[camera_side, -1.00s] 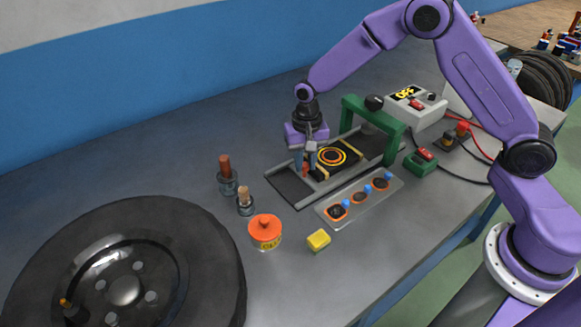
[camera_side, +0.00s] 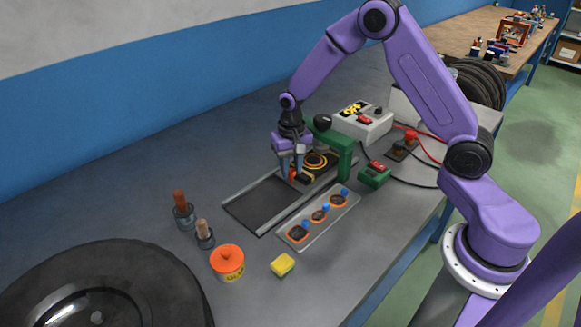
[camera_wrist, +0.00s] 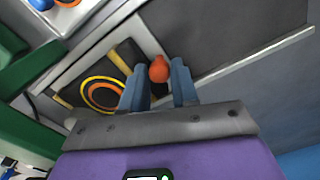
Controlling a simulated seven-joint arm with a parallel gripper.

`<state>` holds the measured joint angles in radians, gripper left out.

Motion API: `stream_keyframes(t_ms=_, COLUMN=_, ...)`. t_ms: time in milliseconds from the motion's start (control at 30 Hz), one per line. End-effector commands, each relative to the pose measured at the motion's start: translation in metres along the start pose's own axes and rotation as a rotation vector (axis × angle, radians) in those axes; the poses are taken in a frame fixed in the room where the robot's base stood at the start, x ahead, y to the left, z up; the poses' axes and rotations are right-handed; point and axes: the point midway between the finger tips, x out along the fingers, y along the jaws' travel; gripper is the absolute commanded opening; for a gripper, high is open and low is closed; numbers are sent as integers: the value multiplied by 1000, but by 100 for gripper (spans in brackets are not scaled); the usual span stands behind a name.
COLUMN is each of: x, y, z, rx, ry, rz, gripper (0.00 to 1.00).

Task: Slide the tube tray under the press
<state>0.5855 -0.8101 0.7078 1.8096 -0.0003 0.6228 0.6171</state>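The tube tray (camera_side: 307,178) is dark with yellow strips and carries a yellow-and-orange ring (camera_side: 316,160). It lies on the guide track, its far part at the green press frame (camera_side: 345,155). My gripper (camera_side: 292,177) is at the tray's near end, fingers pointing down. In the wrist view the fingers stand on either side of the tray's orange knob (camera_wrist: 159,69), close against it. The tray (camera_wrist: 133,54) and ring (camera_wrist: 101,94) show left of the fingers, beside the green press (camera_wrist: 22,130). My arm and the press hide part of the tray.
The near track (camera_side: 262,205) is bare. A plate with several orange patches (camera_side: 319,216) lies in front. A control box (camera_side: 362,122) stands behind.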

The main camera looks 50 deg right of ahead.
Motion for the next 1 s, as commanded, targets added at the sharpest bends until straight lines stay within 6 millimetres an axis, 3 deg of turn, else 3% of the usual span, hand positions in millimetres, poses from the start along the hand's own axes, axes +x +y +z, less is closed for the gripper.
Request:
stream_keyframes(t_ms=467, x=-7, y=-1, z=0, rx=0, ry=0, rz=0, gripper=50)
stream_keyframes(t_ms=667, x=-39, y=-1, z=0, rx=0, ry=4, rz=-3, gripper=50)
stream_keyframes(t_ms=1000, x=-112, y=-1, z=-1, rx=0, ry=6, rz=-4, gripper=50)
